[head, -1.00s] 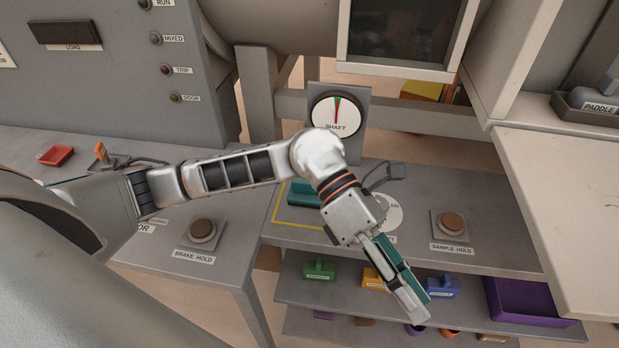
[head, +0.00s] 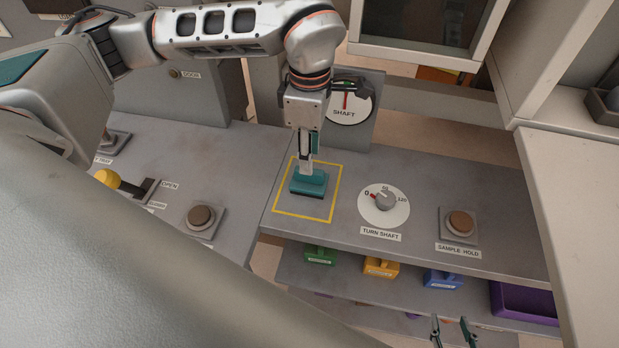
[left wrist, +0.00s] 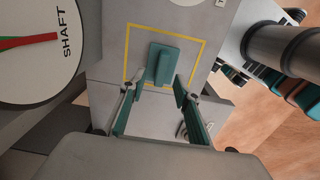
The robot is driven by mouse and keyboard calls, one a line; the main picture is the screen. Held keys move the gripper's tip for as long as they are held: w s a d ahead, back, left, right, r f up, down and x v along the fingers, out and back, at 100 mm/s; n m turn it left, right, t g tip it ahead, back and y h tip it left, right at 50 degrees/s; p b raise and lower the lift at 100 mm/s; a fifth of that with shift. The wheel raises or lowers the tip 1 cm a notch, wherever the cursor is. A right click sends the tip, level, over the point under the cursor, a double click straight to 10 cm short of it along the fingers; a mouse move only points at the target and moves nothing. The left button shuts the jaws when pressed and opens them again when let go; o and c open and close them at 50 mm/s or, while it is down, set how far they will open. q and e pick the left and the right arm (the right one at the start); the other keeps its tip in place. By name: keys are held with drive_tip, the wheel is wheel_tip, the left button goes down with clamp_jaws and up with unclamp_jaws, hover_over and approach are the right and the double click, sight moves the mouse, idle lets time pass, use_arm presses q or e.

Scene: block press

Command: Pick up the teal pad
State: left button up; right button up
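The teal pad (head: 309,183), a block with a raised grip, lies inside a yellow outlined square (head: 336,192) on the grey bench. It also shows in the left wrist view (left wrist: 178,66), just past my fingertips. My left gripper (head: 307,168) points down over the pad, its tips close to the grip in the head view. In the left wrist view its two teal-lined fingers (left wrist: 156,88) stand apart with nothing held between them. Whether they touch the pad, I cannot tell. My right gripper (head: 452,333) shows only its fingertips at the bottom edge, apart and empty.
Right of the pad are a turn-shaft dial (head: 384,202) and a sample-hold button (head: 460,224). A shaft gauge (head: 345,102) stands behind. Green (head: 319,255), orange (head: 380,267) and blue (head: 443,279) pads sit on the shelf below. A yellow-knobbed lever (head: 108,179) is at left.

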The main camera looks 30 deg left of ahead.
sight(309, 179)
use_arm(q)
drive_tip(key=shift+s+f+p, duration=0.1)
drive_tip(key=shift+f+p, duration=0.3)
drive_tip(key=shift+f, duration=2.4)
clamp_jaws()
